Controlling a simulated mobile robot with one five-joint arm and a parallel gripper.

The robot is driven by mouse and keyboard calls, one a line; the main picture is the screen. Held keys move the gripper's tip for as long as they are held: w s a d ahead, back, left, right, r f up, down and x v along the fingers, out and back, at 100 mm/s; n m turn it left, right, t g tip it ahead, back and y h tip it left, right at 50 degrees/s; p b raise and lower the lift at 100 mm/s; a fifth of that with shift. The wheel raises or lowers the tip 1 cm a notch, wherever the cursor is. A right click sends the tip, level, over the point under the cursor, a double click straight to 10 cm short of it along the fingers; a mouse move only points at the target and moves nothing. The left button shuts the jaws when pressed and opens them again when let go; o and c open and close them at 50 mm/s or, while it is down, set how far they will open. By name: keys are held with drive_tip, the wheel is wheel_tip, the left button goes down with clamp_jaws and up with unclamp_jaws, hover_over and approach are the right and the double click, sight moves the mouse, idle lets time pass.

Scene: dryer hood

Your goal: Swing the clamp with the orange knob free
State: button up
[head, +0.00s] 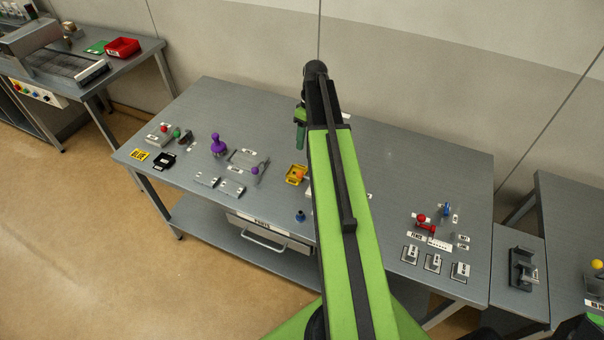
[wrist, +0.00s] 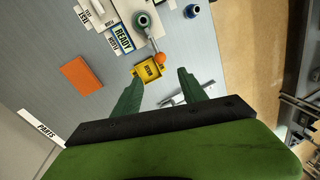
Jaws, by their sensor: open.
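The clamp's orange knob (wrist: 160,58) shows in the wrist view, at the end of a thin arm. That arm runs from a round grey-green pivot (wrist: 142,20) on a pale plate (wrist: 108,14). My gripper (wrist: 161,76) is open, with its two green fingers apart and nothing held. The knob appears just past the fingertips in the picture, between their lines; I cannot tell the height gap.
A yellow tray (wrist: 147,71) lies beside the knob. A READY sign (wrist: 122,38), an orange block (wrist: 82,73) and a blue-topped piece (wrist: 191,11) are near. In the head view, a purple-knobbed piece (head: 218,145) stands left, and a red-handled piece (head: 425,224) right.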

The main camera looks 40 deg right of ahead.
sight(301, 172)
drive_tip(key=a+f+b, duration=0.1)
drive_tip(key=f+b, duration=0.3)
drive_tip(key=f, duration=0.1)
drive_tip(key=a+f+b, duration=0.1)
drive_tip(key=f+b, duration=0.8)
drive_tip(key=f, duration=0.1)
drive_tip(key=shift+s+a+b, duration=0.35)
drive_tip(key=shift+s+a, duration=0.05)
drive_tip(key=shift+r, duration=0.1)
clamp_jaws()
